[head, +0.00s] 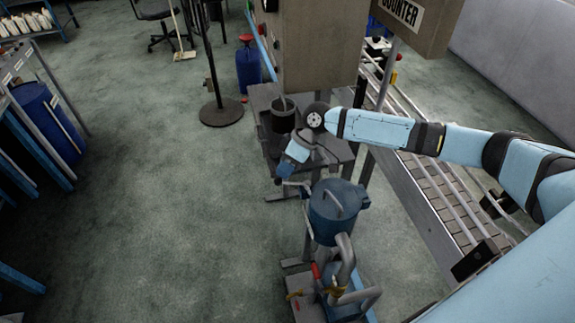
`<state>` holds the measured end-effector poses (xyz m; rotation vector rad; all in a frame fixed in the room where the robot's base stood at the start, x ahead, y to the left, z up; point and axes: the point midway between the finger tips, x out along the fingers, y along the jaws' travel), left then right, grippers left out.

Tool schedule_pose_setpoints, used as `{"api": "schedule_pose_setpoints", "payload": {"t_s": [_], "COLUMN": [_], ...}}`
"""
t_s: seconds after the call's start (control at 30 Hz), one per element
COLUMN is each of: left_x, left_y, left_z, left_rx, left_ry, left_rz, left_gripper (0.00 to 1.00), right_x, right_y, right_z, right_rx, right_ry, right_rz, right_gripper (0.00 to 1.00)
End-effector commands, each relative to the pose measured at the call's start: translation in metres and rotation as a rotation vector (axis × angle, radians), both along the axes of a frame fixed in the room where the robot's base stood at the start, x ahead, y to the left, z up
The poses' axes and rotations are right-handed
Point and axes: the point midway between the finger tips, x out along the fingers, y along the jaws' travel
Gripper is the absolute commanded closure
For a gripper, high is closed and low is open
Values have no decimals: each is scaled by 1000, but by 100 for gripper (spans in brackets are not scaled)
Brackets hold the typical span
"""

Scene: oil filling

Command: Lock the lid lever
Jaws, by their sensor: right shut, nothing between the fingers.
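A blue tank (338,222) with a domed lid stands on a small trolley at the lower middle. A grey bar (334,201) shows on top of the lid; I cannot tell if it is the lid lever or whether it is locked. My right arm comes in from the right and bends down above and behind the tank. My right gripper (281,177) is shut and empty, just left of and behind the lid, apparently apart from it. Its fingertips are small and unclear. My left gripper is out of view.
A low bench (265,99) with a dark pot (283,116) stands behind the tank, under a tall beige machine (318,45). A conveyor (428,187) runs along the right. The trolley (308,310) has pipes in front. Floor on the left is clear.

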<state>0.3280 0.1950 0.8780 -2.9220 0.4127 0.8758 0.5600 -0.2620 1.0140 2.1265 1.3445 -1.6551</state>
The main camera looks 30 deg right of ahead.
Motion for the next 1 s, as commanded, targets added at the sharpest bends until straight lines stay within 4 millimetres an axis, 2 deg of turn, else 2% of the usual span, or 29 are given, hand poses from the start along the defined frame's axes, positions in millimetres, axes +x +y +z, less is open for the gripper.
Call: {"api": "schedule_pose_setpoints", "payload": {"t_s": [0.33, 0.7, 0.9, 1.0], "left_x": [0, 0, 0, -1], "left_y": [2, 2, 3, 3], "left_z": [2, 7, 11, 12], "left_rx": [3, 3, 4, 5], "left_ry": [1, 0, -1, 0], "left_rz": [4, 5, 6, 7], "left_gripper": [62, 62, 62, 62], "right_x": [-15, -33, -38, -40], "right_y": [17, 26, 27, 27], "right_z": [0, 1, 1, 0], "right_rx": [3, 2, 0, 1], "right_ry": [1, 1, 0, 1], "right_rz": [332, 662, 793, 791], "right_gripper": [100, 100, 100, 100]}}
